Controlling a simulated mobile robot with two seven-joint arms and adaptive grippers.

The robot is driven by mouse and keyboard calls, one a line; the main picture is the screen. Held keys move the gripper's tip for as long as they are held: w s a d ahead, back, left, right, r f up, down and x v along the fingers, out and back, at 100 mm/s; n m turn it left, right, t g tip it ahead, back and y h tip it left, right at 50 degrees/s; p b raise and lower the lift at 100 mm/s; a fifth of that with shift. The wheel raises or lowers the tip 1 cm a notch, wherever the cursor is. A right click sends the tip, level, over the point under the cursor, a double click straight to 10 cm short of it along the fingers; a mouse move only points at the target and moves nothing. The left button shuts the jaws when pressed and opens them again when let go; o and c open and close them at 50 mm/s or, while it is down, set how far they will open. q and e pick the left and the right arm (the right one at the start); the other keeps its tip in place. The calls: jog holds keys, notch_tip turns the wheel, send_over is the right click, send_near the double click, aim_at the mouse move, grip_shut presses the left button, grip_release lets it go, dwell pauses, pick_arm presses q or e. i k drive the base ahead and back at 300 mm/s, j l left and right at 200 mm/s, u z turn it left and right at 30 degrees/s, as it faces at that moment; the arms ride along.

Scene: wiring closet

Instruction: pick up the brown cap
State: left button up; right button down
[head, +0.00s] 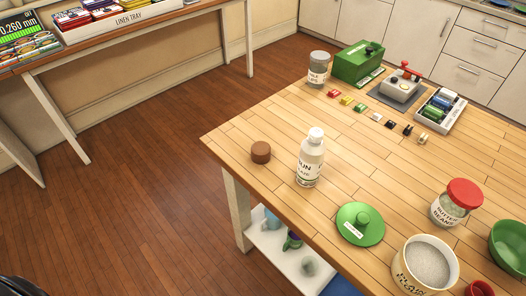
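The brown cap (261,152) is a small round cap lying on the wooden table (240,133) near its left corner. It stands apart from the white-capped bottle (311,158) to its right, and nothing covers it. Neither gripper shows in the head view. Only a dark piece at the bottom left corner may be part of me.
A green lid (360,224), a red-lidded jar (455,203), a white tub (425,264) and a green bowl (509,246) stand at the right front. A grey-lidded jar (318,69) and green box (357,64) stand farther back. The tabletop around the cap's left is clear.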

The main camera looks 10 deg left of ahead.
aim_at(261, 150)
jog(key=z, duration=0.25)
jog(key=j+z, duration=0.7)
jog(key=z, duration=0.2)
jog(key=j+z, duration=0.4)
jog(key=k+j+z, duration=0.15)
jog(key=z, duration=0.3)
jog(key=j, duration=0.15)
